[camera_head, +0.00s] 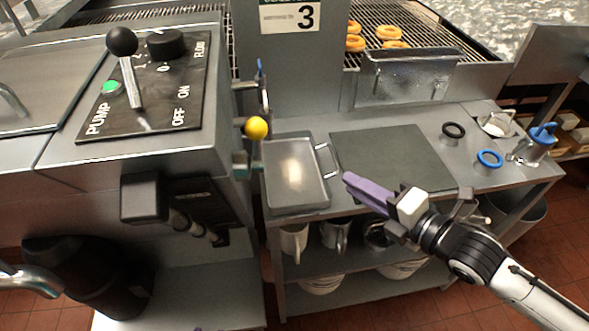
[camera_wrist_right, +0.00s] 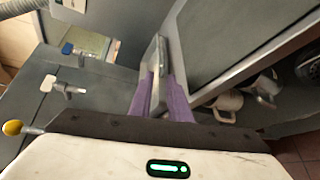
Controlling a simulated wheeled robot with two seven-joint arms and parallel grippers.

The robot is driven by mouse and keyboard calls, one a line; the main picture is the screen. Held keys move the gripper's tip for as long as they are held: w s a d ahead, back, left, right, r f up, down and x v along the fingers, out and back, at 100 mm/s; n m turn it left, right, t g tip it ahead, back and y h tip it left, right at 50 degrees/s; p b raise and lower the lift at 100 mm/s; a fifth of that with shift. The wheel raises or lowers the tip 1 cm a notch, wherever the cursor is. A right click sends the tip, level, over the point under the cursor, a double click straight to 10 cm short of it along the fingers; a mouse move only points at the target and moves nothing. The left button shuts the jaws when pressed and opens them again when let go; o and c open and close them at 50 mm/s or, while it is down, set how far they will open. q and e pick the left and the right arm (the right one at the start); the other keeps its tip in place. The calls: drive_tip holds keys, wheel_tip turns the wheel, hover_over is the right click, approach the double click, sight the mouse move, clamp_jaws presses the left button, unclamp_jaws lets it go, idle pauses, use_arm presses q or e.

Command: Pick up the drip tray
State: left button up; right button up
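The drip tray (camera_head: 281,192) is a shallow grey metal tray with a wire handle (camera_head: 325,160) on its right side. It lies flat on the metal counter beside the machine. My right gripper (camera_head: 346,179) has purple fingers and is close to that handle, at the tray's right side. In the right wrist view, a metal piece that looks like the handle (camera_wrist_right: 158,70) stands between the parted fingers (camera_wrist_right: 158,92). Contact cannot be made out. Only a small purple tip, apparently my left gripper (camera_head: 197,328), shows at the bottom edge of the head view.
The machine with a yellow-knobbed lever (camera_head: 256,128) stands close to the tray's left. A dark mat (camera_head: 395,155) lies to its right. Black (camera_head: 453,130) and blue (camera_head: 490,159) rings lie farther right. Mugs (camera_head: 335,236) sit below the counter. A metal bin (camera_head: 410,80) is behind.

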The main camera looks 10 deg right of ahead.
sight(338, 173)
drive_tip(key=x, duration=0.4)
drive_tip(key=shift+w+d+f, duration=0.1)
drive_tip(key=shift+w+d, duration=0.15)
drive_tip(key=shift+w, duration=0.05)
drive_tip(key=shift+w+a+f, duration=0.15)
drive_tip(key=shift+w+a, duration=0.1)
drive_tip(key=shift+w, duration=0.1)
